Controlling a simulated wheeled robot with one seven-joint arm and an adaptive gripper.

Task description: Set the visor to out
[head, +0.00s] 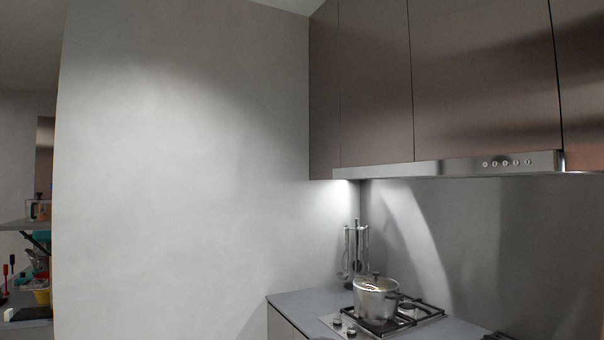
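The visor (450,167) is a slim stainless-steel strip under the brown metallic wall cabinets, at the right in the head view. Several small round buttons (507,162) sit on its front face near the right end. Its front lies close to the cabinet fronts; I cannot tell exactly how far it sticks out. Light shines on the wall below its left end. My gripper is not in view, and nothing is seen touching the visor.
Below the visor, a steel pot (376,300) stands on a gas hob (408,318) set in a grey counter (297,300). A utensil rack (357,250) stands behind it. A bare wall (180,180) fills the middle left. Shelves with items show at far left.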

